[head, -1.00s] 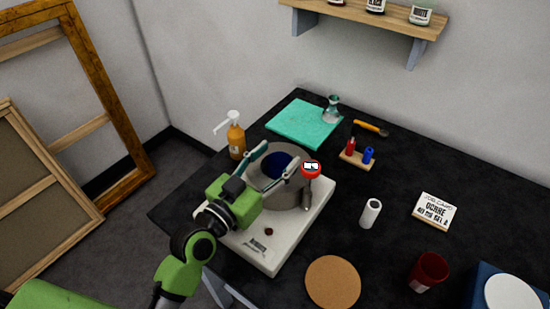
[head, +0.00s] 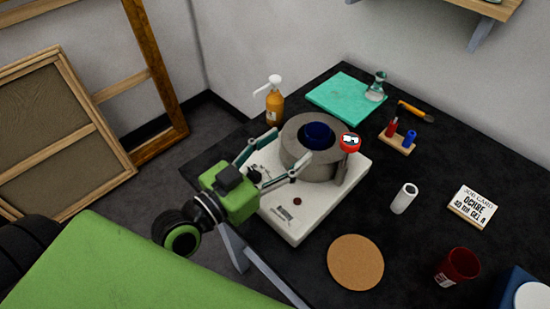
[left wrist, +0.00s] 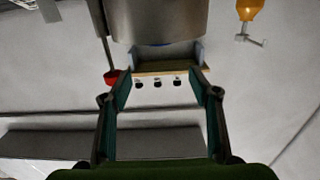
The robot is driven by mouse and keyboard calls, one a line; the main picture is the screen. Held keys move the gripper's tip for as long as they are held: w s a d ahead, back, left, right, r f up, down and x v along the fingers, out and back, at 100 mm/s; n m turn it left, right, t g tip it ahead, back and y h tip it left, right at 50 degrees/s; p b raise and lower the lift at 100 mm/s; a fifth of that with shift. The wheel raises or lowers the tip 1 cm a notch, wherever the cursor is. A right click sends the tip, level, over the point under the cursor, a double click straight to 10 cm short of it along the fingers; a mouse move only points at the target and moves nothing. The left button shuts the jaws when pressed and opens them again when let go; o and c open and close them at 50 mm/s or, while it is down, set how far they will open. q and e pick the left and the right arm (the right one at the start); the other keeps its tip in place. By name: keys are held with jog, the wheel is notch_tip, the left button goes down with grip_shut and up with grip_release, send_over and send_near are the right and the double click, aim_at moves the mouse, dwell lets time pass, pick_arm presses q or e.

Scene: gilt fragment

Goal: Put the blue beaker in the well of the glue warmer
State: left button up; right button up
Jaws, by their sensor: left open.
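The blue beaker (head: 318,134) sits inside the round well of the grey glue warmer (head: 298,160), with its top showing above the opening. How deep it sits I cannot tell. In the left wrist view the warmer's metal side (left wrist: 160,20) fills the top, and a sliver of the blue beaker (left wrist: 160,44) shows at its edge. My left gripper (head: 288,149) is open and empty at the near left side of the warmer, its fingers apart and clear of the beaker. My right gripper is not in view.
A cork disc (head: 355,262), white cylinder (head: 403,198), red cup (head: 457,266) and job card (head: 473,206) lie to the right. Black table shows between them.

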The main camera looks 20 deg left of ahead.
pick_arm(q)
jog(key=shift+v, duration=1.3)
jog(key=shift+r, duration=0.1)
dwell(0.9)
